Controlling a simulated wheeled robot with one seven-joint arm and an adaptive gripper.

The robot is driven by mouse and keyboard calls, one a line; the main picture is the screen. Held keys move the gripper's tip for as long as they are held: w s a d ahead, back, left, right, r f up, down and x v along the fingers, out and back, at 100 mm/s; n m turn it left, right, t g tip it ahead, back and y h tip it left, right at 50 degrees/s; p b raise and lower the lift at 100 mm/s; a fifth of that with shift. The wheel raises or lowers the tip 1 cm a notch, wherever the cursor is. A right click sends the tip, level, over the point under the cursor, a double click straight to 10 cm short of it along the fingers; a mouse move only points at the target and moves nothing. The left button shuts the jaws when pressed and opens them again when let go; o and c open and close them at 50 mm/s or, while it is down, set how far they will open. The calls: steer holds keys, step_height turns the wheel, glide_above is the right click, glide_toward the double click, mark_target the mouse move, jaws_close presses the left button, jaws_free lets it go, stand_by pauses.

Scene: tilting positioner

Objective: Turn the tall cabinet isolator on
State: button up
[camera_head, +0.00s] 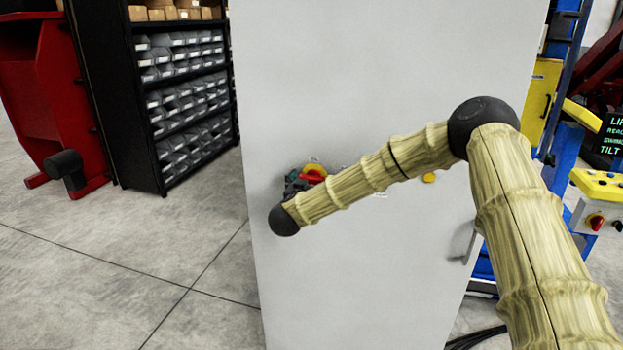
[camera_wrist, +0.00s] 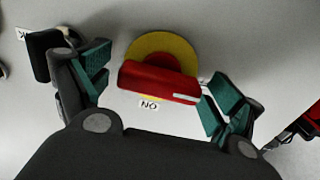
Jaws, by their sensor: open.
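The tall cabinet (camera_head: 330,90) is a plain light-grey box filling the middle of the head view. Its isolator (camera_head: 314,174) has a red handle on a yellow disc, partly covered by my arm. In the wrist view the red handle (camera_wrist: 158,82) lies across the yellow disc (camera_wrist: 163,46), slightly tilted, with a white mark at its right end. An upside-down ON label (camera_wrist: 149,105) sits just below it. My gripper (camera_wrist: 155,90) is open, its green-padded fingers on either side of the handle. A small gap shows at the left; contact at the right is unclear.
A yellow round button (camera_head: 429,178) is on the cabinet front to the right, beyond my forearm. A cabinet door handle (camera_head: 463,243) is lower right. Black shelving with bins (camera_head: 185,90) stands left behind. A yellow-topped control box (camera_head: 600,190) is at the right. Floor at left is clear.

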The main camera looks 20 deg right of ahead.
steer(key=c, duration=1)
steer(key=shift+f+b, duration=0.1)
steer(key=shift+b, duration=0.3)
steer(key=m+b, duration=0.4)
steer(key=shift+f+b, duration=0.2)
steer(key=shift+b, duration=0.15)
steer(key=m+b, duration=0.5)
steer(key=b, duration=0.1)
steer(key=shift+b, duration=0.35)
steer(key=m+b, duration=0.5)
steer(key=b, duration=0.1)
steer(key=shift+m+b, duration=0.3)
steer(key=m+b, duration=0.3)
steer(key=shift+r+b, duration=0.15)
steer(key=shift+b, duration=0.25)
steer(key=shift+m, duration=0.3)
